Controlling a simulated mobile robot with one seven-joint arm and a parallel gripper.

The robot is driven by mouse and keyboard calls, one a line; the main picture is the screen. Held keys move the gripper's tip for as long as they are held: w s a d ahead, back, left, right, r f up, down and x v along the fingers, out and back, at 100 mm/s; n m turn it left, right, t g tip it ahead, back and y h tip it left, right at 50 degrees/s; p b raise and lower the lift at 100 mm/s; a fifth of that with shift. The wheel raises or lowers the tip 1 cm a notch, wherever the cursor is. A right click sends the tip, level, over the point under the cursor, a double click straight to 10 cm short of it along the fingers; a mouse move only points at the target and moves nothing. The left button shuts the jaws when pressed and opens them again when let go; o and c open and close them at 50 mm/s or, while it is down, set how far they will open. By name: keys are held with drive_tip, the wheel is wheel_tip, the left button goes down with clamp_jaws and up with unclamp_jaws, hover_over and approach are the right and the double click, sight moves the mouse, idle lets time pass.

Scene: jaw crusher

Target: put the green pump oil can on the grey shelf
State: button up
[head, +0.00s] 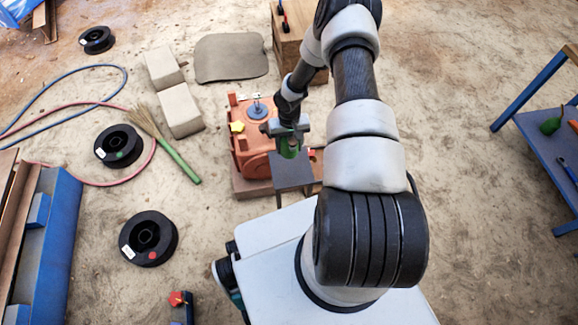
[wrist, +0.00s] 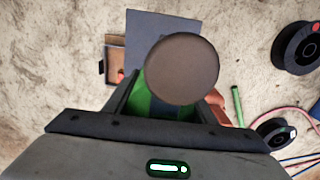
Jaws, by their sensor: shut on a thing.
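My gripper (head: 288,138) is shut on the green pump oil can (head: 289,151), and it also shows in the wrist view (wrist: 170,108). In the wrist view the can (wrist: 152,98) is green between the two dark fingers, with a round grey-brown end (wrist: 181,68) towards the camera. The grey shelf (head: 294,178) is a small flat plate beside the orange machine. In the head view the can overlaps the shelf's far edge. In the wrist view the shelf (wrist: 150,25) shows beyond the can. I cannot tell whether can and shelf touch.
The orange machine (head: 254,160) with a yellow knob stands just left of the shelf. A wooden box (head: 290,42) stands behind. A blue table (head: 545,150) with a green item (head: 550,125) is at right. Black spools (head: 148,238), a broom (head: 178,160) and hoses lie left.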

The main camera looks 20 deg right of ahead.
sight(289, 164)
wheel_tip(289, 164, down, 9)
drive_tip(key=shift+r+b, duration=0.2)
drive_tip(key=shift+b, duration=0.85)
drive_tip(key=shift+f, duration=0.2)
drive_tip(key=o, duration=1.3)
